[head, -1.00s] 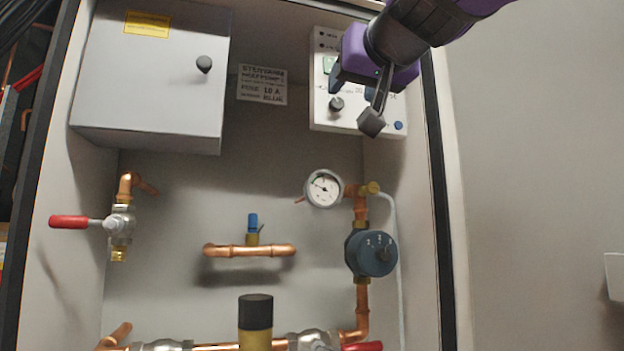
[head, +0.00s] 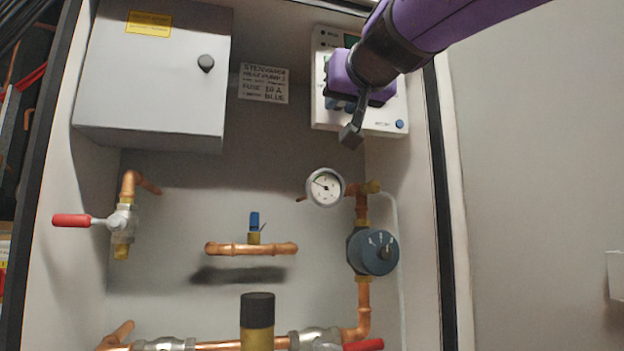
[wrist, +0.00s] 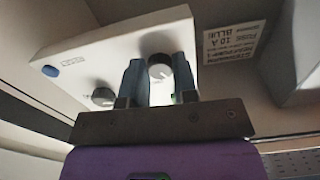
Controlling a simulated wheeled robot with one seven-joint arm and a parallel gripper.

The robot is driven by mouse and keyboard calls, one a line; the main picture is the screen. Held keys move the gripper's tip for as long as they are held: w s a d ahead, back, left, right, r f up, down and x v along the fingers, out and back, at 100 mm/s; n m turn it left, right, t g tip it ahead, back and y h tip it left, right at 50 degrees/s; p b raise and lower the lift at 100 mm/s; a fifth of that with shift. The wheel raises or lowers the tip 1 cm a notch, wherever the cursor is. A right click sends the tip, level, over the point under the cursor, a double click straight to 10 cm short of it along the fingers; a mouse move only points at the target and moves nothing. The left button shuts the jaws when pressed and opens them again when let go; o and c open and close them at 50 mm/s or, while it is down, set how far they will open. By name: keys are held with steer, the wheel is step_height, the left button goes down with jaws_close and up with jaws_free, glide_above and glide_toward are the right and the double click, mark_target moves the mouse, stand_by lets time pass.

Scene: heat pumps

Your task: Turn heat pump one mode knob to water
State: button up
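The white control panel (head: 378,119) is at the upper right inside the cabinet, and it also fills the upper left of the wrist view (wrist: 88,62). My gripper (wrist: 159,80) is open, its two dark fingers pointing at the panel. One round knob (wrist: 160,68) with a pale face shows between the fingers, with a visible gap beside it. I cannot tell whether a finger touches it. A second dark knob (wrist: 103,96) sits just left of the left finger. In the head view my gripper (head: 332,95) covers the panel's knobs, and their markings cannot be read.
A grey box (head: 150,80) hangs at the upper left, with a label plate (head: 263,83) beside it. Below are a pressure gauge (head: 325,187), a blue-grey pump (head: 373,252), copper pipes and a red-handled valve (head: 72,220). The cabinet's right frame (head: 437,200) stands close to my arm.

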steer(key=shift+m, duration=0.3)
steer(key=shift+c, duration=0.4)
steer(key=m, duration=1.1)
steer(key=shift+m, duration=0.3)
steer(key=o, duration=0.9)
steer(key=shift+o, duration=0.2)
steer(key=v, duration=1)
steer(key=shift+s+d, duration=0.15)
steer(key=shift+s, duration=0.2)
